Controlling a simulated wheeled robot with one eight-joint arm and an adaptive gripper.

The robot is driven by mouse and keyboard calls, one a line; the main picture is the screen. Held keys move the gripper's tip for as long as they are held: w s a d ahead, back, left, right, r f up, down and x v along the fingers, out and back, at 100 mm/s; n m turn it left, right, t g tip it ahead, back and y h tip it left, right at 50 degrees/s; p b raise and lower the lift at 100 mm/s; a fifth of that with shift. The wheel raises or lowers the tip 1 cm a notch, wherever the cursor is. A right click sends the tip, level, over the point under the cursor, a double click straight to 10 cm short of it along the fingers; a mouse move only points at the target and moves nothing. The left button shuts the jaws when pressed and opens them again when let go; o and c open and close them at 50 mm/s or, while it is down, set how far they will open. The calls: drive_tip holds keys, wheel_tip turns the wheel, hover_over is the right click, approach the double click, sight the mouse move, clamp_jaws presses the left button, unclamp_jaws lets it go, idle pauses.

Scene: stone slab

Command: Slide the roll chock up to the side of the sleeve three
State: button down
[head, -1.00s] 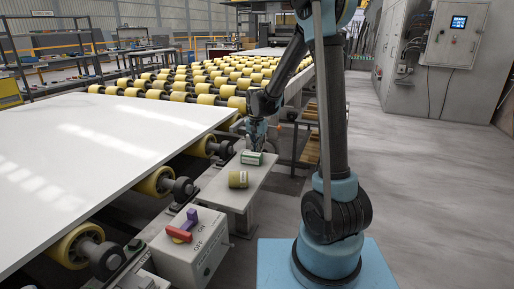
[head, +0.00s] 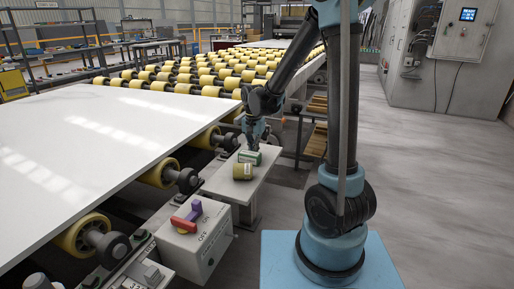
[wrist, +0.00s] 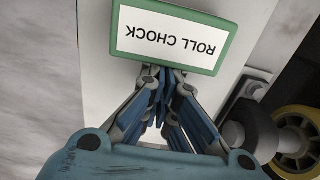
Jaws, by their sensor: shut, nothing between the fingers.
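The roll chock (head: 250,157) is a green block with a white label, lying on the narrow grey shelf (head: 222,186) beside the roller line. In the wrist view its label reads ROLL CHOCK upside down, and the chock (wrist: 170,36) fills the top middle. My gripper (head: 252,147) is shut and empty, behind the chock. In the wrist view my gripper's fingertips (wrist: 168,72) are at the chock's near edge.
A large white slab (head: 90,150) lies on yellow rollers (head: 162,172) to the left. A grey switch box (head: 195,240) with red and purple handles stands at the shelf's near end. The shelf is bare between the sleeve and this box.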

sight(251, 154)
drive_tip(key=shift+s+a, duration=0.3)
drive_tip(key=shift+s, duration=0.45)
drive_tip(key=shift+s+a, duration=0.25)
drive_tip(key=shift+s, duration=0.5)
drive_tip(key=w, duration=0.1)
drive_tip(key=w+d, duration=0.1)
drive_tip(key=w, duration=0.2)
drive_tip(key=shift+w+d+r, duration=0.1)
drive_tip(key=shift+d+r, duration=0.1)
drive_tip(key=shift+d, duration=0.05)
wheel_tip(251, 154, up, 10)
drive_tip(key=f, duration=0.1)
drive_tip(key=s+d+r, duration=0.2)
drive_tip(key=s+d, duration=0.3)
drive_tip(key=d, duration=0.3)
drive_tip(key=s+d+f+n+t, duration=0.1)
drive_tip(key=s+d+f, duration=0.3)
drive_tip(key=s+d, duration=0.4)
drive_tip(key=s+d+f+n+t, duration=0.1)
drive_tip(key=s+d+f+n, duration=0.2)
drive_tip(key=s+d, duration=0.4)
drive_tip(key=shift+s+d+f, duration=0.35)
drive_tip(key=shift+s+f, duration=0.25)
drive_tip(key=shift+s, duration=1.8)
